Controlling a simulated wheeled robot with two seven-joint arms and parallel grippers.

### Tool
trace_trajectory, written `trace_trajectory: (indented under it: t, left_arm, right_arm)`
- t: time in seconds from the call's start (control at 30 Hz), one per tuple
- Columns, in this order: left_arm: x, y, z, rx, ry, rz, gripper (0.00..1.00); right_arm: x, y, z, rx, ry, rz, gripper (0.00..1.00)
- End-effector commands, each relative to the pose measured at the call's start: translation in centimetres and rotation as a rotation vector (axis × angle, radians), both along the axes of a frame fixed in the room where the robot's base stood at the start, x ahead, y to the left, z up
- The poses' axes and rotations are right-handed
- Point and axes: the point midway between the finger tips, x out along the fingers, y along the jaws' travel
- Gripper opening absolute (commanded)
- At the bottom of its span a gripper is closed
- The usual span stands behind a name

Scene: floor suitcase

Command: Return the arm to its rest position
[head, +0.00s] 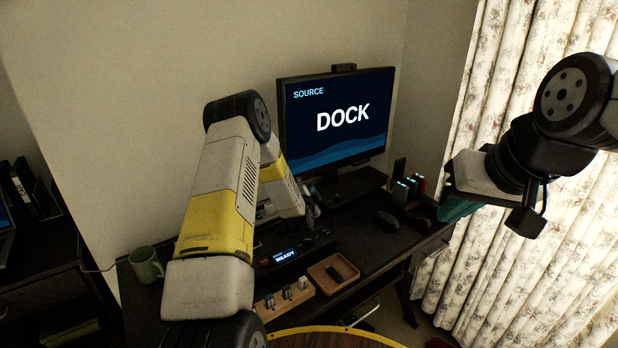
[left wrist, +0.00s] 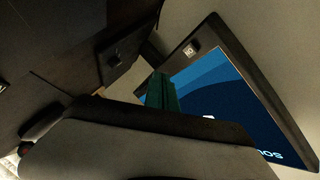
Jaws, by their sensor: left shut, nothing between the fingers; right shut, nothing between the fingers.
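My left arm (head: 215,210), white and yellow, rises from the bottom of the head view, bends at a high elbow and reaches down over the desk. Its forearm hides part of the desk, and its fingers are hard to make out there. In the left wrist view my left gripper (left wrist: 162,92) shows teal fingers, shut and empty, in front of the monitor. My right gripper (head: 457,208), with teal fingers, is shut and empty at the right, in the air near the curtain.
A monitor (head: 338,117) reading "SOURCE DOCK" stands on the dark desk (head: 365,245). A green mug (head: 146,265), a device reading "READY" (head: 284,255), a wooden block (head: 286,303) with small sticks and a brown tray (head: 333,273) are near my left arm. A floral curtain (head: 500,270) hangs right.

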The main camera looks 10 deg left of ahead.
Motion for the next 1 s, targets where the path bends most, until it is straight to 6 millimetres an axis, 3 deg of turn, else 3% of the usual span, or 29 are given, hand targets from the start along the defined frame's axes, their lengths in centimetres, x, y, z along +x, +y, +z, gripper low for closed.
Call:
trace_trajectory:
  t: [0.53,0.63,0.73,0.83,1.0]
  left_arm:
    - [0.0,0.0,0.0,0.0,0.0,0.0,0.0]
    - [0.1,-0.1,0.8,-0.01,0.006,-0.004,0.0]
    - [0.0,-0.3,3.4,-0.049,0.029,-0.015,0.0]
    - [-0.6,-0.8,7.4,-0.115,0.076,-0.028,0.0]
    - [-3.7,-1.5,14.3,-0.252,0.19,-0.027,0.0]
  right_arm:
    - [0.0,0.0,0.0,0.0,0.0,0.0,0.0]
    - [0.0,0.0,0.0,0.0,0.0,0.0,0.0]
    - [0.0,0.0,0.0,0.0,0.0,0.0,0.0]
    - [0.0,0.0,0.0,0.0,0.0,0.0,0.0]
    - [0.0,0.0,0.0,0.0,0.0,0.0,0.0]
